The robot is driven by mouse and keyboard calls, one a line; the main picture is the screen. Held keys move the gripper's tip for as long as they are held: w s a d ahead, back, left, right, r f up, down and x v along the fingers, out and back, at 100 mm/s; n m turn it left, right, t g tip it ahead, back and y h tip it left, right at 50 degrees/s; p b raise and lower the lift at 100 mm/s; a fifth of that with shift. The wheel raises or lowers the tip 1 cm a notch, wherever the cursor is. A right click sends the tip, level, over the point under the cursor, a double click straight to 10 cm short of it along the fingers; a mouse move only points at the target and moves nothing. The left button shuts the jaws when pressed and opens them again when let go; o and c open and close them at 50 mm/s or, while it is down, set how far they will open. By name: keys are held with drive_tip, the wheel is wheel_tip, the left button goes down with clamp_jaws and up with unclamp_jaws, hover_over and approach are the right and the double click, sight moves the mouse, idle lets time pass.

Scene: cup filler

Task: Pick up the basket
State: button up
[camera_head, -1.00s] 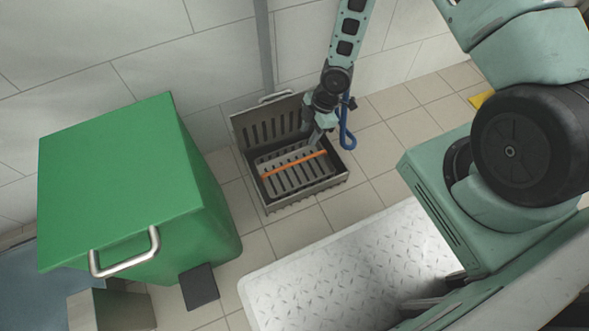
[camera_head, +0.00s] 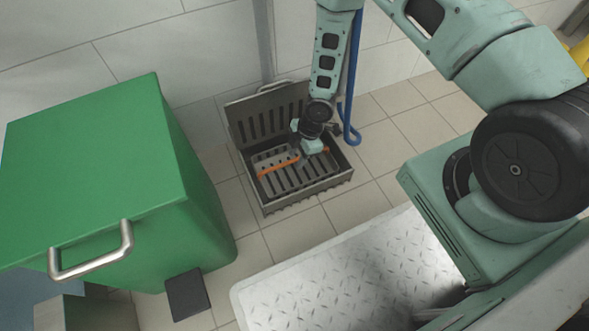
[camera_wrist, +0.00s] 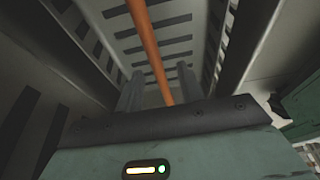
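The basket (camera_head: 281,178) is a slotted grey tray with an orange bar (camera_head: 272,170) across it, sitting inside a dark open box on the floor. In the wrist view the orange bar (camera_wrist: 144,38) runs away from the camera above the basket's slotted surface (camera_wrist: 160,47). My gripper (camera_head: 301,157) points down into the box, over the bar's right part. In the wrist view my gripper's (camera_wrist: 158,84) two fingers stand apart, one on each side of the bar. No grip on the bar shows. The fingertips are partly hidden in the head view.
The box (camera_head: 331,185) has its slotted lid (camera_head: 266,115) raised against the tiled wall. A green bin (camera_head: 100,160) with a metal handle and black pedal stands to the left. A metal tread plate (camera_head: 340,270) lies in front. Floor tiles beside the box are clear.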

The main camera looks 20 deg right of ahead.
sight(295, 159)
drive_tip(key=b+x, duration=0.3)
drive_tip(key=x, duration=0.1)
drive_tip(key=shift+a+f, duration=0.15)
drive_tip(key=shift+f, duration=0.2)
drive_tip(key=shift+r, duration=0.1)
clamp_jaws()
drive_tip(key=shift+r, duration=0.1)
